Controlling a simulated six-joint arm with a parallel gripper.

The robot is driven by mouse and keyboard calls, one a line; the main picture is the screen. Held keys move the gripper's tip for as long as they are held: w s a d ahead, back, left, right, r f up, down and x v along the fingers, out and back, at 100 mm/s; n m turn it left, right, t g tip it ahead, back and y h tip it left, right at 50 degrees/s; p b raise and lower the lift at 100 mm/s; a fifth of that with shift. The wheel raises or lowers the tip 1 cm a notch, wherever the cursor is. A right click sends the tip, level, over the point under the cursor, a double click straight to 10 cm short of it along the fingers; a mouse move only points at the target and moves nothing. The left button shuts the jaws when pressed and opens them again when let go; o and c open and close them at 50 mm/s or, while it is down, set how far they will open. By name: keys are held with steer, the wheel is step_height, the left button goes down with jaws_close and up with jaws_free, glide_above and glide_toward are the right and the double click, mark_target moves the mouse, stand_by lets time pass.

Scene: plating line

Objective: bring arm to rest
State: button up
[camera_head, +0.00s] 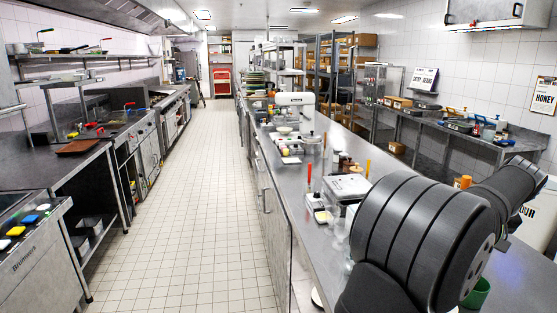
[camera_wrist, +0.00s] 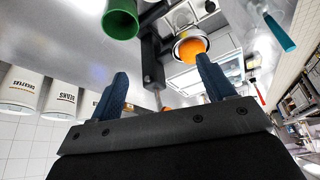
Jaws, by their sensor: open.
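My gripper (camera_wrist: 160,95) shows in the wrist view with its two blue fingers spread apart. It is open and nothing is between the fingers. In the head view my dark arm fills the lower right, and the gripper itself cannot be made out there. Behind the fingers in the wrist view are a green cup (camera_wrist: 121,20) and a bowl with orange contents (camera_wrist: 190,46). Both stand apart from the fingers as far as I can tell.
The long steel counter (camera_head: 335,215) holds several small containers and a white appliance (camera_head: 295,98). A green cup (camera_head: 477,292) stands close to my arm. White labelled canisters (camera_wrist: 20,88) show in the wrist view. The tiled aisle (camera_head: 195,190) on the left is clear.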

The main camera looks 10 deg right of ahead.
steer(key=s+a+f+m+g+h, duration=0.2)
steer(key=s+a+f+m, duration=0.5)
steer(key=s+a+f, duration=0.3)
steer(key=w+f, duration=0.2)
steer(key=w, duration=0.1)
steer(key=w+f, duration=0.2)
steer(key=w, duration=0.2)
steer(key=w+f, duration=0.3)
steer(key=shift+w+a, duration=0.15)
steer(key=shift+w, duration=0.15)
steer(key=shift+r, duration=0.1)
steer(key=o, duration=0.6)
steer(key=shift+c, duration=0.2)
steer(key=shift+h, duration=0.4)
